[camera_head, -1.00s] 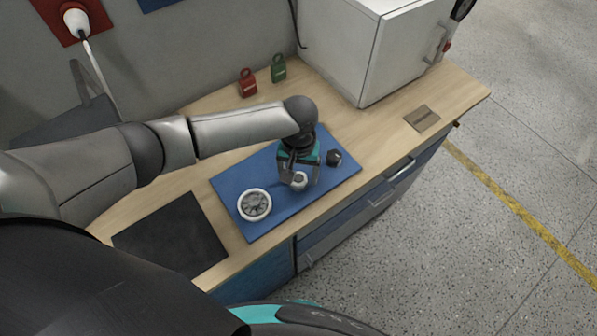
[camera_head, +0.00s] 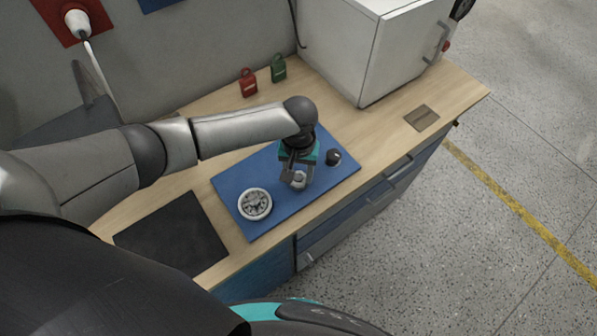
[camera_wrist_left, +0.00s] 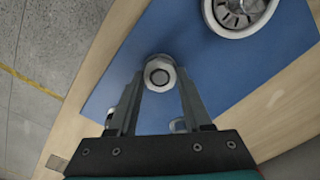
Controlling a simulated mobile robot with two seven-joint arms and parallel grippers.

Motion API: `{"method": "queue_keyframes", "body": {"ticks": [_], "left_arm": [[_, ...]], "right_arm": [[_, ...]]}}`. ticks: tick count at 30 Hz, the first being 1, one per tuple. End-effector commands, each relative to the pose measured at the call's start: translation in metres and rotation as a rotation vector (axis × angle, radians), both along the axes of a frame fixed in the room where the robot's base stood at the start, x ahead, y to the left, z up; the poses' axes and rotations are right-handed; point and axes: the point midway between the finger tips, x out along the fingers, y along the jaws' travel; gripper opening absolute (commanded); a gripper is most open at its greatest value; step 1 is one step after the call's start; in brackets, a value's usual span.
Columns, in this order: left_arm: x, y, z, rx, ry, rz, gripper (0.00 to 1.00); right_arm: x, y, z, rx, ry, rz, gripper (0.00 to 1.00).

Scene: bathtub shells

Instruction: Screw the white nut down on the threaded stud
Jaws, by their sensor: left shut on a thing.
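The white nut (camera_head: 299,180) is over the blue mat (camera_head: 232,188). In the left wrist view the nut (camera_wrist_left: 159,73) shows end-on, with a dark round centre that looks like the stud's end. My left gripper (camera_head: 298,177) points down at it. Its two fingers (camera_wrist_left: 160,78) stand on either side of the nut, shut on it. The stud's thread below the nut is hidden, so I cannot tell how high the nut sits. My right gripper is not in view.
A round white-rimmed part (camera_head: 254,204) lies on the mat to the left. A dark knob-like piece (camera_head: 333,157) stands right of the gripper. A black square (camera_head: 172,234) lies at left. Red (camera_head: 248,83) and green (camera_head: 278,69) padlock-like items and a white cabinet (camera_head: 368,45) stand behind.

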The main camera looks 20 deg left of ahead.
Motion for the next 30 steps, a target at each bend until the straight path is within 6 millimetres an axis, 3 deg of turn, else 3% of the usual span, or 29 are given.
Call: {"method": "queue_keyframes", "body": {"ticks": [4,11,30], "left_arm": [[0.000,0.000,0.000,-0.001,-0.001,0.000,0.00],[0.000,0.000,0.001,-0.001,-0.001,-0.059,0.00],[0.001,0.000,0.001,0.000,-0.002,-0.782,0.00]], "right_arm": [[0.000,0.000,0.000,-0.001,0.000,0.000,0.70],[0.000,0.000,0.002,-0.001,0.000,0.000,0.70],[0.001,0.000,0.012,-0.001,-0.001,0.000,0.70]]}}
